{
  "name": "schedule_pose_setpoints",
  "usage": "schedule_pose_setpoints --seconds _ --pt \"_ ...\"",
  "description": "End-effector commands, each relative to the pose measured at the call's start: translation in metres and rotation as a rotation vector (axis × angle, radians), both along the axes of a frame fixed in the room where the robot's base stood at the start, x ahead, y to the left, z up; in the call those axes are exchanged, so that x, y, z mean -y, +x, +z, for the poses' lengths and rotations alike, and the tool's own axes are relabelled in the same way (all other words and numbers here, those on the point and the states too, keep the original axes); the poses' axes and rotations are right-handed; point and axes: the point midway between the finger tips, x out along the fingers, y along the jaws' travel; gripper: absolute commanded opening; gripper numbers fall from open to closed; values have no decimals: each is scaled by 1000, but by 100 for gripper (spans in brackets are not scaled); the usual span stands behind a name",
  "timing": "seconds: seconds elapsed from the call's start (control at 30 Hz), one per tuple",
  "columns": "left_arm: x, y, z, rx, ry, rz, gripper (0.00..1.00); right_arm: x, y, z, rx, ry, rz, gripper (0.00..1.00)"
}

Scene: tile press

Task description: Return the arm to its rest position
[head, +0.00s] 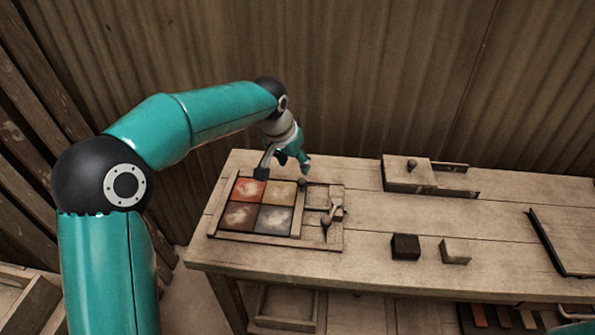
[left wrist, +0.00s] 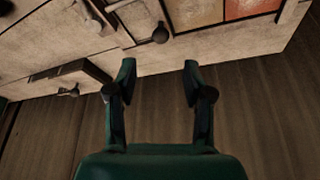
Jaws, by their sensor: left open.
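My left arm comes in from the left in the head view. Its teal gripper (head: 303,165) hangs near the back edge of the workbench (head: 370,215), above and beside a wooden frame (head: 338,240) that holds colored tiles. In the left wrist view the two fingers of my left gripper (left wrist: 158,78) stand apart with nothing between them. The tiles in the frame are an orange-red tile (head: 249,189), a tan tile (head: 278,193), a brown tile (head: 240,215) and a grey tile (head: 273,219). My right gripper is not in view.
A wooden block with a knob (head: 408,173) stands at the bench's back edge. A dark block (head: 405,246) and a light block (head: 455,251) sit near the front edge. A tray (head: 560,240) lies at the right. The corrugated wall (head: 400,80) rises behind the bench.

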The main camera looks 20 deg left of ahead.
Motion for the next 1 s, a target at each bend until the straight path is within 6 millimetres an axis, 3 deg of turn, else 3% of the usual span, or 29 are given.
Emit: schedule_pose_setpoints --seconds 0.2,0.7,1.0 --pt "-1 -7 15 0 0 0 52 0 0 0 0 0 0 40" --pt "-1 -7 17 0 0 0 52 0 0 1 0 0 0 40" --pt "-1 -7 60 0 0 0 52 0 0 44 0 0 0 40"
